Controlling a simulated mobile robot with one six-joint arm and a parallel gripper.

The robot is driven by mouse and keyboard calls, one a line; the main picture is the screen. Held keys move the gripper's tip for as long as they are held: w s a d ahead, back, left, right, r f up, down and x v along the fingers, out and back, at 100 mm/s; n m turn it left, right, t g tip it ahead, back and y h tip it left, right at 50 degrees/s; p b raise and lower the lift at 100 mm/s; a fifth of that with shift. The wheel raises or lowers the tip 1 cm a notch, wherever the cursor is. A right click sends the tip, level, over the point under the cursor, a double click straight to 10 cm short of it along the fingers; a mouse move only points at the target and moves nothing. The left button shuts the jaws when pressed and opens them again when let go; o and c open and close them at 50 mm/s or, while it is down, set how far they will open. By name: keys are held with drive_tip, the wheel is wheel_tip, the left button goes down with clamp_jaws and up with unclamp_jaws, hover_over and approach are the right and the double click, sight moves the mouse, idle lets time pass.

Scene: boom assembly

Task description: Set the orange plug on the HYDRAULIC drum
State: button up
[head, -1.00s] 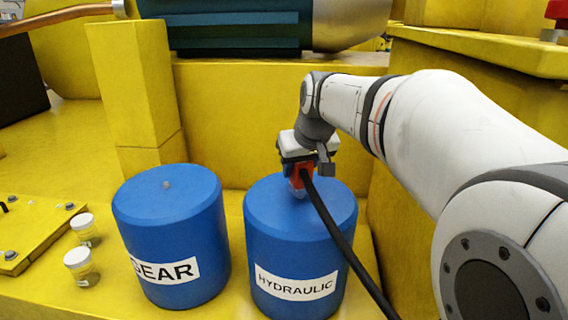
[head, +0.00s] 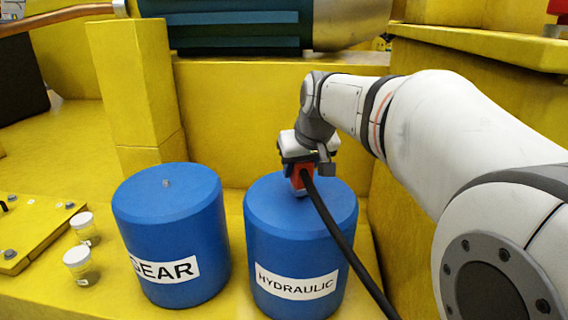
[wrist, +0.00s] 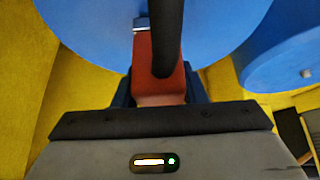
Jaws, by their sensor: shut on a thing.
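The blue HYDRAULIC drum (head: 300,250) stands upright, its label facing me. The orange plug (head: 301,178) is over the middle of its top, with a black cable running from it down to the lower right. My gripper (head: 300,172) is shut on the plug from above. In the wrist view the plug (wrist: 158,75) sits between the jaws (wrist: 160,95), with the HYDRAULIC drum's top (wrist: 80,25) beyond it. The plug's lower end is at or just above the drum top; I cannot tell whether it touches.
The blue GEAR drum (head: 170,245) stands to the left, with a small stub on its top. Two small white-capped jars (head: 78,258) stand farther left, near a bolted yellow plate (head: 30,230). A yellow post (head: 135,90) and wall rise behind the drums.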

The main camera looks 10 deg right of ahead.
drive_tip(key=shift+f+b, duration=0.5)
drive_tip(key=shift+f, duration=0.1)
drive_tip(key=o, duration=1.4)
drive_tip(key=b+v, duration=0.1)
drive_tip(key=v, duration=0.7)
drive_tip(key=shift+f, duration=0.1)
